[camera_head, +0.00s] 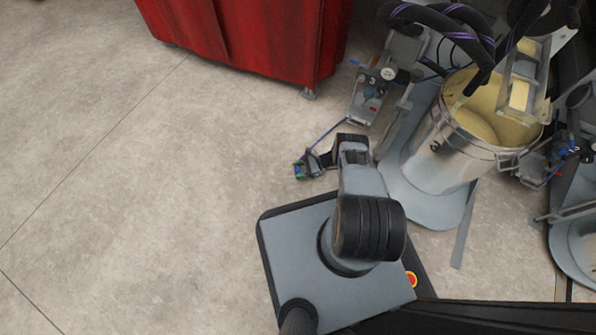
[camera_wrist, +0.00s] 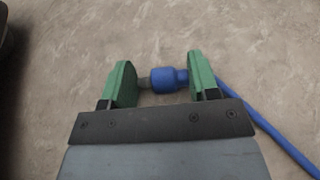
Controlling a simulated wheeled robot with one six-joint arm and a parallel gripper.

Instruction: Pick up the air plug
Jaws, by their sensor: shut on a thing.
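The air plug (camera_wrist: 168,80) is a blue cylindrical piece with a greyish tip, seen in the wrist view. It lies crosswise between the green fingers of my gripper (camera_wrist: 160,82), which are shut on it. A blue hose (camera_wrist: 268,130) runs from its right side toward the lower right. In the head view my gripper (camera_head: 307,165) is left of the arm, above the floor. The plug is too small to make out there. The blue hose (camera_head: 328,131) leads from the gripper up to the control panel.
A control panel (camera_head: 371,90) with gauge and knobs stands upper right of my gripper. A metal pot (camera_head: 440,150) with yellowish contents stands on a grey base at the right. A red container (camera_head: 260,40) is at the top. The floor (camera_head: 130,170) at left is clear.

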